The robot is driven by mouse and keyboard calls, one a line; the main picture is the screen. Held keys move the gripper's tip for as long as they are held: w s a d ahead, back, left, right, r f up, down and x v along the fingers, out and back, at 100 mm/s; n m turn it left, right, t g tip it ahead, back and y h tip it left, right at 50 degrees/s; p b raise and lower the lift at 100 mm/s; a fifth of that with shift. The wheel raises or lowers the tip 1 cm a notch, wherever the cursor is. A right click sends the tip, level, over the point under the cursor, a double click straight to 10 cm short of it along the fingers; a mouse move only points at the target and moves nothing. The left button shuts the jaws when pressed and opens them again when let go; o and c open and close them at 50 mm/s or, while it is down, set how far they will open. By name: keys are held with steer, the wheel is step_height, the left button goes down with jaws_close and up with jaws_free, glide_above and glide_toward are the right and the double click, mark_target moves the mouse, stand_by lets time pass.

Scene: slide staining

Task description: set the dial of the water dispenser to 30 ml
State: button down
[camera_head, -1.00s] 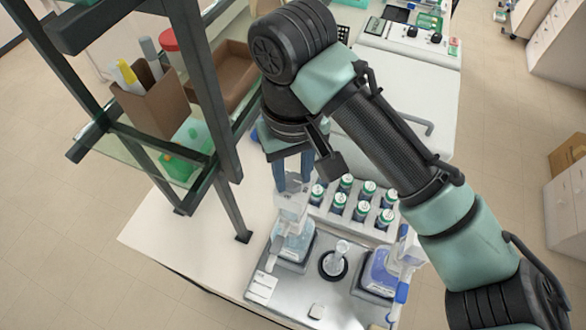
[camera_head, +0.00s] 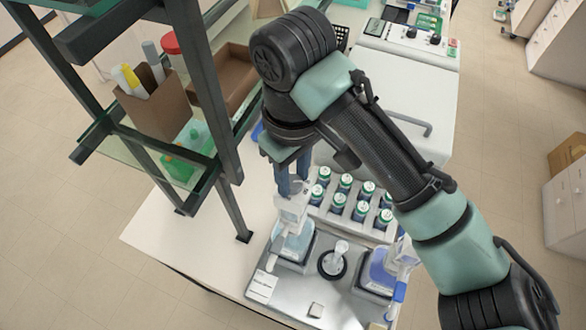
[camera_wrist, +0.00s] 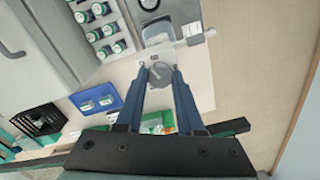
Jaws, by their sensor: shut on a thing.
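The left dispenser (camera_head: 292,240), a bottle of pale, nearly clear liquid with a white top, stands on the metal station. I take it for the water dispenser. My gripper (camera_head: 291,192) points down at its top. In the wrist view, my gripper (camera_wrist: 160,67) has its blue fingers shut on the round grey dial (camera_wrist: 160,76), one fingertip on each side. The dial's scale and setting are too small to read. In the head view, the fingers and wrist hide the dial.
A second dispenser (camera_head: 380,270) with blue-violet liquid stands at the right. A small flask (camera_head: 340,249) sits between them on a dark round pad. A rack of several green-capped bottles (camera_head: 352,204) is behind. The dark shelf frame (camera_head: 215,110) stands close at the left.

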mark_target(293, 181)
steer(key=n, duration=0.3)
steer(key=shift+n, duration=0.3)
steer(key=n, duration=0.3)
steer(key=shift+n, duration=0.3)
steer(key=n, duration=0.6)
steer(key=shift+b, duration=0.3)
steer(key=shift+n, duration=0.3)
steer(key=c, duration=0.5)
jaws_free()
steer(key=shift+r, duration=0.15)
step_height(293, 181, up, 13)
steer(key=shift+f+b, duration=0.15)
steer(key=shift+b, duration=0.7)
